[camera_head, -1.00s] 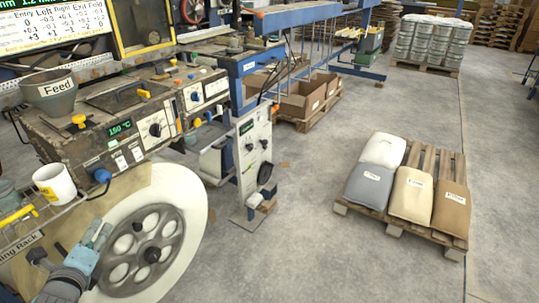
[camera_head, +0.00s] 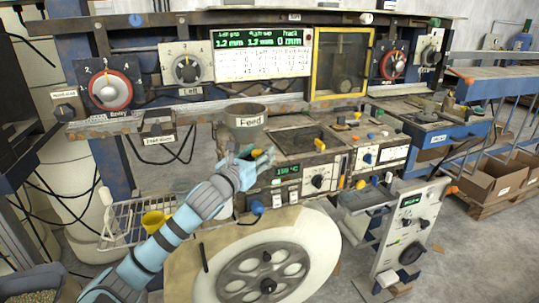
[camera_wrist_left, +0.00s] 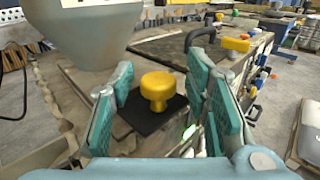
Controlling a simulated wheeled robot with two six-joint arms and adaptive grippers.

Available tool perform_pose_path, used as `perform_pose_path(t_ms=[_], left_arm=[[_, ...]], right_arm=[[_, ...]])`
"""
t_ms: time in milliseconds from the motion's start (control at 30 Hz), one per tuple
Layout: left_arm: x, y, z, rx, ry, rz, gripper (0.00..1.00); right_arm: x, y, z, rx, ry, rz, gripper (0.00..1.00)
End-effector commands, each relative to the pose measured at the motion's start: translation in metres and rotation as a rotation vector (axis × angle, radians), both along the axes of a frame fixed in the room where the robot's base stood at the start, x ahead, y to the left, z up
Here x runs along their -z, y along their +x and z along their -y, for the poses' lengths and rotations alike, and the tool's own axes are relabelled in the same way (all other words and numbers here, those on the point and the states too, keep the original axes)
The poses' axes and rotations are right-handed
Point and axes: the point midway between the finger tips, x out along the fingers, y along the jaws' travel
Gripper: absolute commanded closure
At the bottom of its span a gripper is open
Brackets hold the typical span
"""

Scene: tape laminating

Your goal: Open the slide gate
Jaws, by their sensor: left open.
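A yellow knob (camera_wrist_left: 163,84) stands on a dark flat plate (camera_wrist_left: 150,116) in the left wrist view, just in front of the grey hopper (camera_wrist_left: 85,35). The hopper labelled "Feed" (camera_head: 244,122) also shows in the head view. My left gripper (camera_head: 258,160) is beside the hopper's lower end. In the wrist view its teal finger pads (camera_wrist_left: 162,100) are spread apart on both sides of the knob, with visible gaps, and hold nothing. In the head view the gripper largely hides the knob and plate. My right gripper is not in view.
A control box with a green display (camera_head: 287,169) stands right of the gripper. A large spoked wheel (camera_head: 265,275) is below. A wire rack (camera_head: 125,222) with a yellow cup (camera_head: 155,222) is at the left. A black handle (camera_wrist_left: 200,38) rises beyond the right fingers.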

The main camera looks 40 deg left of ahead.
Motion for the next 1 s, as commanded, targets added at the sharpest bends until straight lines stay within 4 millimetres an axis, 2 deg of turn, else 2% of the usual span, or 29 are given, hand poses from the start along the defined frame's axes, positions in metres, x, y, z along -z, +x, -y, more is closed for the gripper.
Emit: perform_pose_path(t_ms=[233,500,767,1000], left_arm=[[-0.001,0.001,0.000,0.001,-0.001,0.000,0.59],[-0.001,0.001,0.000,0.002,-0.002,0.000,1.00],[-0.001,-0.001,0.004,0.003,-0.002,-0.002,1.00],[-0.002,-0.020,0.031,0.003,-0.003,-0.006,1.00]], right_arm=[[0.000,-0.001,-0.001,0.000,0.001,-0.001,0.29],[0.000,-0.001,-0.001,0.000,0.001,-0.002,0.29],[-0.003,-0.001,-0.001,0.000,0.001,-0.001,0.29],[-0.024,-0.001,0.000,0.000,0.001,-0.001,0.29]])
